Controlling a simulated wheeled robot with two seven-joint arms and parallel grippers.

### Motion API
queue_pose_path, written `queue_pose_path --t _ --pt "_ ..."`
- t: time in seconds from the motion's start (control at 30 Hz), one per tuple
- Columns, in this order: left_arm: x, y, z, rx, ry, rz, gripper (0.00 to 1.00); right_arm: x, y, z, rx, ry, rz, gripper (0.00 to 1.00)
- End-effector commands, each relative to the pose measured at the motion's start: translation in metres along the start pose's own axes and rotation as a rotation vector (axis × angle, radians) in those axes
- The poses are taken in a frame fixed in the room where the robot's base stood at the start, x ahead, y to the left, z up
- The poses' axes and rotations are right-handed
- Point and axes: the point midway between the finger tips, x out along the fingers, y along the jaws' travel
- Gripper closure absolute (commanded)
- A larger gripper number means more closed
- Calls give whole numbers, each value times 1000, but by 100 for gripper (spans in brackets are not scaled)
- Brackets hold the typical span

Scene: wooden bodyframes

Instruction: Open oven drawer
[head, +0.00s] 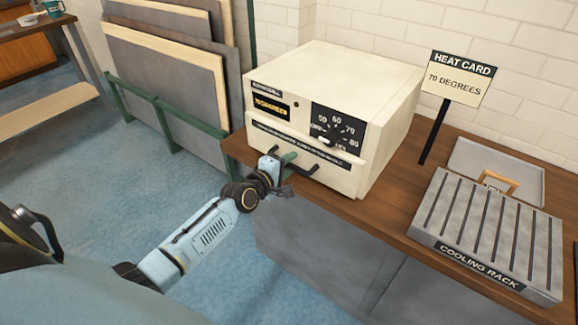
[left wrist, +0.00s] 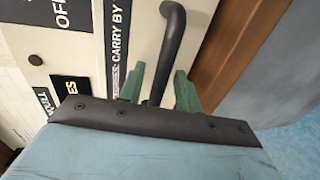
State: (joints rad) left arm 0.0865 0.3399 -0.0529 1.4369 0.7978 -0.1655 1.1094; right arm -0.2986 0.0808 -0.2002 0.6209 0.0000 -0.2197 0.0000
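The oven (head: 345,95) is a cream box with a black dial panel on its front, standing on a wooden counter. Its drawer front (head: 345,178) is the low cream panel under the dial, with a black label strip and a dark bar handle (head: 308,171). No clear gap shows behind the drawer front. My left gripper (head: 284,161) is at the handle. In the left wrist view its two green fingers stand apart on both sides of the black handle (left wrist: 171,40), with space visible beside the bar. My right gripper is not in view.
Boards in a green rack (head: 160,110) lean left of the counter. Blue floor is open in front.

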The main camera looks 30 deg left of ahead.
Motion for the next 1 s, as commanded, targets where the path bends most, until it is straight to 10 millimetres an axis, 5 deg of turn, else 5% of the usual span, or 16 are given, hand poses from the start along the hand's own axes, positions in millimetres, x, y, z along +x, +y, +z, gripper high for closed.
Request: queue_pose_path --t 0.33,0.6,1.0 --pt "3 0 0 1 1 0 68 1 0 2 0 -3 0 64" --pt "3 0 0 1 1 0 100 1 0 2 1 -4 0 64" --pt "6 0 4 2 -9 1 100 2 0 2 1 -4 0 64"
